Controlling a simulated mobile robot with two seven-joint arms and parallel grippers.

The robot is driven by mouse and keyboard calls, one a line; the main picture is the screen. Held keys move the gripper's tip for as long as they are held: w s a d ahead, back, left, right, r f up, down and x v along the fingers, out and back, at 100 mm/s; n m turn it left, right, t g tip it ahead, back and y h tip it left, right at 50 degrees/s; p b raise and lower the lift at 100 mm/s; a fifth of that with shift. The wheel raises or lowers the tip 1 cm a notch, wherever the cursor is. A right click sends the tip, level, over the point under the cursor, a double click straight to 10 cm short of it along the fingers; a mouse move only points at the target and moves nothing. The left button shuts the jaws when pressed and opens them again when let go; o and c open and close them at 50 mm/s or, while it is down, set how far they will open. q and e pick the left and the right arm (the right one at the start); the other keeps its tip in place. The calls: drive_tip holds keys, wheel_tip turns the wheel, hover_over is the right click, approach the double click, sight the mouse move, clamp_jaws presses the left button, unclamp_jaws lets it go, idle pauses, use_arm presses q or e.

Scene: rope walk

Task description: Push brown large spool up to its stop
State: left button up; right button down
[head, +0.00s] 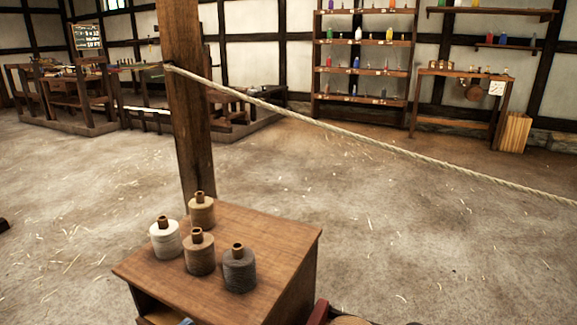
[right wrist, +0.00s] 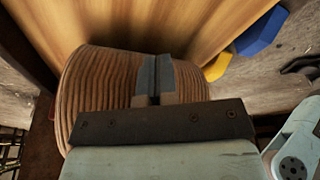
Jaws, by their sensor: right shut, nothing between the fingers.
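The brown large spool (right wrist: 100,95) fills the left middle of the right wrist view, wound with ridged brown cord and lying against or close to a pale wooden surface (right wrist: 150,20). My right gripper (right wrist: 157,62) is shut and empty, its grey fingers in front of the spool's right part. They overlap it in the picture; whether they touch it I cannot tell. The gripper body hides the spool's lower part. I cannot make out the stop for certain. My left gripper is not in view.
A small wooden table (head: 262,228) bears several small spools, one of them brown (head: 199,256). A post (head: 188,120) stands behind it, with a rope (head: 400,151) stretched to the right. In the right wrist view, a blue block (right wrist: 262,32) and a yellow piece (right wrist: 217,66) are at upper right.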

drive_tip(key=shift+w+a, duration=0.3)
drive_tip(key=shift+a, duration=0.4)
drive_tip(key=shift+w+a, duration=0.35)
drive_tip(key=shift+a, duration=0.3)
drive_tip(key=shift+w+a, duration=0.3)
drive_tip(key=shift+a, duration=0.4)
use_arm(q)
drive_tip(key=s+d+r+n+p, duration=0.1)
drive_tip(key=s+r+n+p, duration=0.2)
drive_tip(key=p, duration=0.8)
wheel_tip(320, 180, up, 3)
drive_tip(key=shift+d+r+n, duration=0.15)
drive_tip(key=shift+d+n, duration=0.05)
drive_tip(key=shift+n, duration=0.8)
use_arm(e)
drive_tip(key=a+v, duration=0.1)
drive_tip(key=v, duration=1.1)
drive_tip(key=shift+s+r, duration=0.25)
drive_tip(key=shift+s, duration=0.3)
drive_tip(key=shift+d, duration=0.1)
